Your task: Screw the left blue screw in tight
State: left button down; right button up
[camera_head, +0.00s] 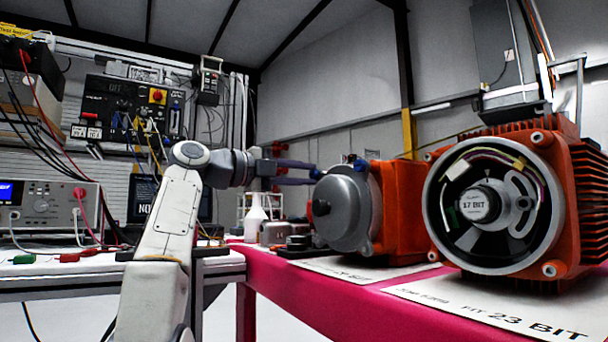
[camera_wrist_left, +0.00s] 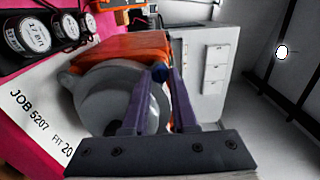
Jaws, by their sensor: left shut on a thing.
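A motor with a round grey cover (camera_head: 347,212) and an orange body (camera_head: 402,225) stands on the pink bench. The left blue screw (camera_head: 316,173) is at the cover's upper left edge. Another blue screw (camera_head: 360,165) shows at the upper right of the cover. My left gripper (camera_head: 310,173) reaches in from the left, its purple fingers shut on the left blue screw. In the left wrist view the blue screw head (camera_wrist_left: 160,73) sits between the fingertips (camera_wrist_left: 161,76), by the grey cover (camera_wrist_left: 92,98). How deep the screw sits is hidden. My right gripper is not in view.
A larger open orange motor (camera_head: 487,205) marked "17 BIT" stands to the right. Printed sheets (camera_head: 500,305) lie on the pink bench (camera_head: 290,290). A white bottle (camera_head: 255,218) and small dark parts stand left of the motor. An instrument bench (camera_head: 60,270) is at left.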

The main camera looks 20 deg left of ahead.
pick_arm(q)
jog(key=shift+s+d+m, duration=0.1)
jog(key=shift+m, duration=1)
jog(key=c, duration=0.7)
grip_release()
jog(key=b+v, duration=0.1)
jog(key=v, duration=0.9)
jog(key=shift+s+a+b, duration=0.2)
jog(key=shift+a+b, duration=0.05)
jog(key=shift+b, duration=0.05)
